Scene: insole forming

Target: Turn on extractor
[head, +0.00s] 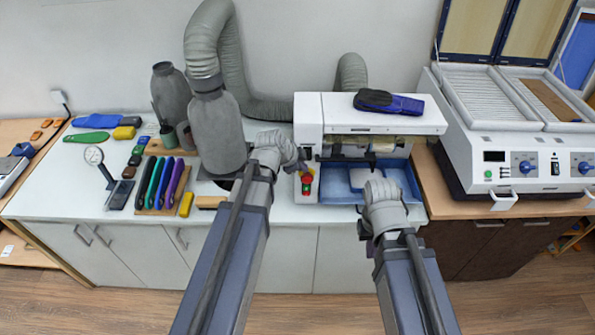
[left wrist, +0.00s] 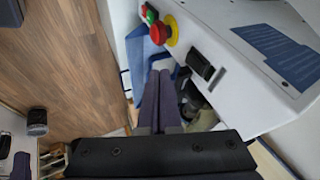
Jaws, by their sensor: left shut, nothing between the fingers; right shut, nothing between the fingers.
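The extractor machine is a white unit (head: 310,115) with a blue tray. On its left front are a red button with a yellow ring (head: 307,181) and a green button. The left wrist view shows the red button (left wrist: 160,33), the green button (left wrist: 149,14) and a black rocker switch (left wrist: 200,65) on the white panel. My left gripper (head: 302,163) is shut and empty beside this panel; its fingers also show in the left wrist view (left wrist: 159,78), below the red button and left of the rocker. My right gripper (head: 374,178) is shut and empty over the blue tray.
A grey bottle-shaped canister (head: 215,130) and a corrugated duct (head: 212,45) stand left of the machine. Tools, a dial gauge (head: 94,156) and coloured handles (head: 163,183) lie farther left. A white press (head: 520,155) stands right.

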